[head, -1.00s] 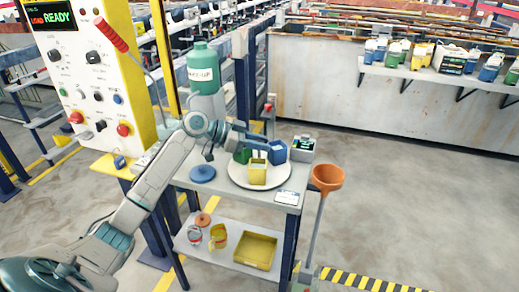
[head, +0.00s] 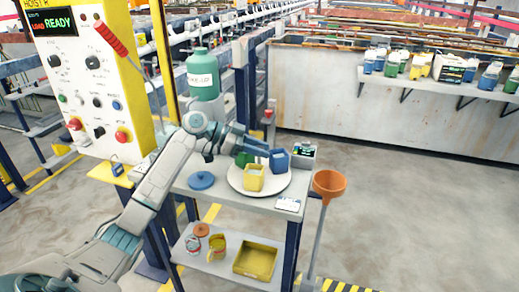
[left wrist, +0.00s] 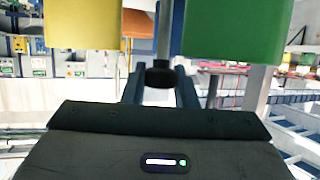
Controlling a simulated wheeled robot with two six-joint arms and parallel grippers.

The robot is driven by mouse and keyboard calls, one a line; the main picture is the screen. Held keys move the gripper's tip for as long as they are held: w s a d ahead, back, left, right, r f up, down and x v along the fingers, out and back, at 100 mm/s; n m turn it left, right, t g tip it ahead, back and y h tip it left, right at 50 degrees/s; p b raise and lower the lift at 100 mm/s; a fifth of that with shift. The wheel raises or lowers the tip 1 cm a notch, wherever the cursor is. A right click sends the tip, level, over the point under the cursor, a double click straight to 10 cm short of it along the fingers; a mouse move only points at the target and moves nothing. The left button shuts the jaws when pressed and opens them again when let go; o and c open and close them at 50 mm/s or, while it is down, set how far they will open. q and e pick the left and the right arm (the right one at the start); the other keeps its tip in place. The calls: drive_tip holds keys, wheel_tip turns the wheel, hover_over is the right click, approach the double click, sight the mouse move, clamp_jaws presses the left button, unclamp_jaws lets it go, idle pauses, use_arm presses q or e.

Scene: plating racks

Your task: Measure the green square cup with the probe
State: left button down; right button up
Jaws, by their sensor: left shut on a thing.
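The green square cup (head: 242,159) stands on a round white plate (head: 237,181), partly hidden behind my left gripper (head: 266,147) and the yellow cup. In the left wrist view the green cup (left wrist: 232,32) fills the upper right. My left gripper, also in the left wrist view (left wrist: 160,88), is shut on the probe (left wrist: 163,40), a thin grey rod with a black collar. The rod shows between the yellow and green cups; its far end is out of frame. A meter (head: 303,152) sits at the cart's back right corner. My right gripper is not in view.
A yellow cup (head: 254,178) and a blue cup (head: 280,159) share the plate. A blue disc (head: 201,180) and a white card (head: 288,204) lie on the cart top. An orange funnel (head: 328,184) stands right of the cart; a teal bottle (head: 203,77) stands behind.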

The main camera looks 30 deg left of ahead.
use_arm(q)
drive_tip(key=c, duration=1.1)
unclamp_jaws()
drive_tip(key=shift+c, duration=0.2)
drive_tip(key=shift+s+a+r, duration=0.15)
drive_tip(key=shift+s+a, duration=0.05)
drive_tip(key=shift+a, duration=0.25)
drive_tip(key=b+v, duration=0.2)
drive_tip(key=v, duration=0.7)
drive_tip(key=shift+s+a+r+b, duration=0.15)
drive_tip(key=shift+s+a+b, duration=0.1)
drive_tip(key=shift+b, duration=0.1)
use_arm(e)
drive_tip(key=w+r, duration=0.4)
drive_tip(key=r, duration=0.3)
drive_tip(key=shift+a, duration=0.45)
